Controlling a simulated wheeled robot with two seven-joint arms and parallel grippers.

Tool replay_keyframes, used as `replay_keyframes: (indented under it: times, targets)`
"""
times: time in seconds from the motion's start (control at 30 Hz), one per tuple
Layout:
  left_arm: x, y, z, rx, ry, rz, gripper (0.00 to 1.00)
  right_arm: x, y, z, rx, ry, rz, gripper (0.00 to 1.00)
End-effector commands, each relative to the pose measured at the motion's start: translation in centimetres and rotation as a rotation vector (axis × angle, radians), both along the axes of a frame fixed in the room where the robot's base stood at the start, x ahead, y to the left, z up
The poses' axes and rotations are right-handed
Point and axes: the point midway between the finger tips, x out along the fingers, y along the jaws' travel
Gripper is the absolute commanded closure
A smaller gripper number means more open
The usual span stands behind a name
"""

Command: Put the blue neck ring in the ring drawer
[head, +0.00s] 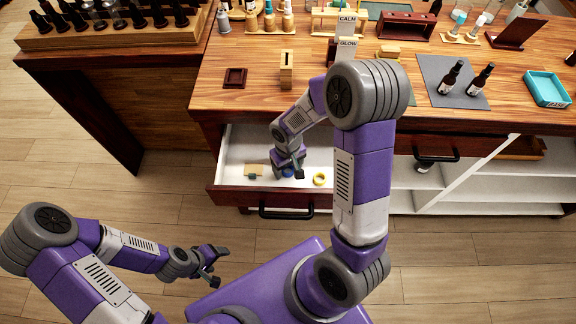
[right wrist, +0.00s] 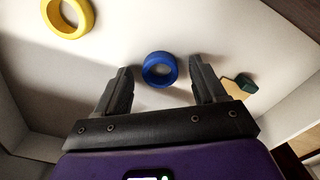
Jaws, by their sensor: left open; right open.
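The blue neck ring (head: 287,173) lies in the open drawer (head: 228,196), partly hidden by my right gripper (head: 289,165) in the head view. In the right wrist view the blue ring (right wrist: 159,69) lies on the pale drawer floor, between and slightly beyond the fingertips of my open right gripper (right wrist: 161,78). The fingers stand apart on either side of it, with a visible gap. My left gripper (head: 211,265) is open and empty, low over the wooden floor, away from the drawer.
A yellow ring (head: 319,179) lies right of the blue one in the drawer; it also shows in the right wrist view (right wrist: 68,14). A small dark green piece (head: 252,176) and a tan piece (head: 254,168) lie left. The wooden worktop (head: 245,55) overhangs the drawer's back.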

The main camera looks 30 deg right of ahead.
Motion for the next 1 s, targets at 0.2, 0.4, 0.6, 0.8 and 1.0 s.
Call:
replay_keyframes:
  times: [0.2, 0.4, 0.6, 0.8, 1.0]
  targets:
    - [0.0, 0.0, 0.5, 0.0, 0.0, 0.0, 0.31, 0.0, 0.0, 0.7, 0.0, -0.001, 0.0, 0.3]
    - [0.0, 0.0, 1.8, 0.0, 0.0, 0.0, 0.31, 0.1, 0.0, 4.6, 0.001, -0.006, -0.001, 0.3]
    - [0.0, 0.0, 3.2, 0.0, 0.0, 0.0, 0.31, 0.1, 0.0, 9.0, 0.001, -0.006, -0.001, 0.3]
    - [0.0, 0.0, 3.9, 0.0, 0.0, 0.0, 0.31, 0.0, 0.0, 11.6, 0.0, -0.002, 0.001, 0.3]
    - [0.0, 0.0, 4.0, 0.0, 0.0, 0.0, 0.31, 0.0, 0.0, 12.4, 0.0, -0.001, 0.001, 0.3]
